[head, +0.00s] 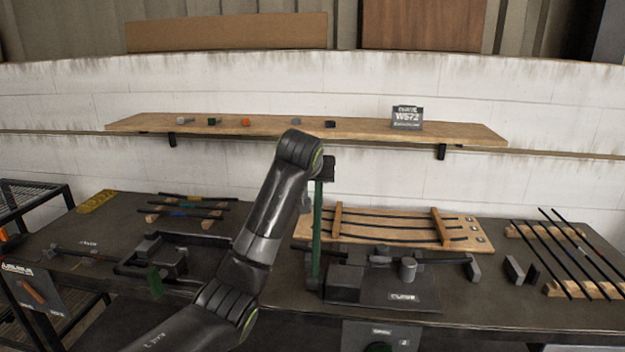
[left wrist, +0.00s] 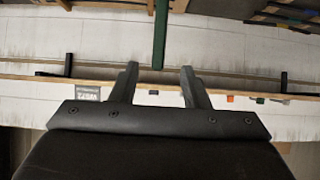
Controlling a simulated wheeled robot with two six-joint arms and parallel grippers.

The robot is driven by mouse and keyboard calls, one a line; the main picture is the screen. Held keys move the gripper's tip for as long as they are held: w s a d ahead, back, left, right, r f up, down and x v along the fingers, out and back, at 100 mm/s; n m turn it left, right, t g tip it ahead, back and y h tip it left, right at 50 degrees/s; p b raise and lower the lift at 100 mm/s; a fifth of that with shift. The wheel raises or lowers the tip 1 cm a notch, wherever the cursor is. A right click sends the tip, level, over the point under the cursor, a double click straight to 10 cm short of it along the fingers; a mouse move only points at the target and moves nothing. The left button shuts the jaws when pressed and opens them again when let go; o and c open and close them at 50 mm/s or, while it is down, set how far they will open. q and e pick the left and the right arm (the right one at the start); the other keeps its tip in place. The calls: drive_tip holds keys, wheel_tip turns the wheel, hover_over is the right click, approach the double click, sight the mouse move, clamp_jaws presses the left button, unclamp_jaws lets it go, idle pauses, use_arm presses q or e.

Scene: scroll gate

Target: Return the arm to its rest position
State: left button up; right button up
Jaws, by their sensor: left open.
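My left arm (head: 262,220) rises from the bottom of the head view and bends at its upper end above the bench. In the left wrist view my left gripper (left wrist: 159,68) is open, with a gap between its two dark fingers. A green upright bar (head: 317,235) stands beside the arm in the head view. It also shows in the left wrist view (left wrist: 160,35), its end close to the gap between the fingertips. Whether it touches a finger cannot be told. My right gripper is in neither view.
The dark bench (head: 480,314) carries a black fixture block (head: 345,283), a wooden rack with rods (head: 385,228) and more rods on wooden supports (head: 570,250) at right. A wall shelf (head: 360,128) holds small blocks and a sign (head: 407,117).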

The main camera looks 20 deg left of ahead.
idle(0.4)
use_arm(q)
drive_tip(key=s+a+f+m+g, duration=0.1)
drive_tip(key=s+f+g, duration=0.1)
drive_tip(key=s+f, duration=1.05)
drive_tip(key=s+a+f+m+g, duration=0.1)
drive_tip(key=s+f, duration=0.7)
drive_tip(key=f, duration=0.9)
drive_tip(key=s+f+g, duration=0.2)
drive_tip(key=s+f, duration=0.1)
drive_tip(key=s, duration=1.2)
drive_tip(key=s+f+g, duration=0.1)
drive_tip(key=s+f, duration=0.2)
drive_tip(key=s, duration=1.2)
wheel_tip(320, 180, down, 25)
drive_tip(key=a+g+h, duration=0.1)
drive_tip(key=a+g, duration=0.1)
drive_tip(key=s+d+f+g, duration=0.1)
drive_tip(key=s+f, duration=1.4)
drive_tip(key=f, duration=0.1)
drive_tip(key=shift+s+h, duration=0.15)
drive_tip(key=shift+h, duration=0.15)
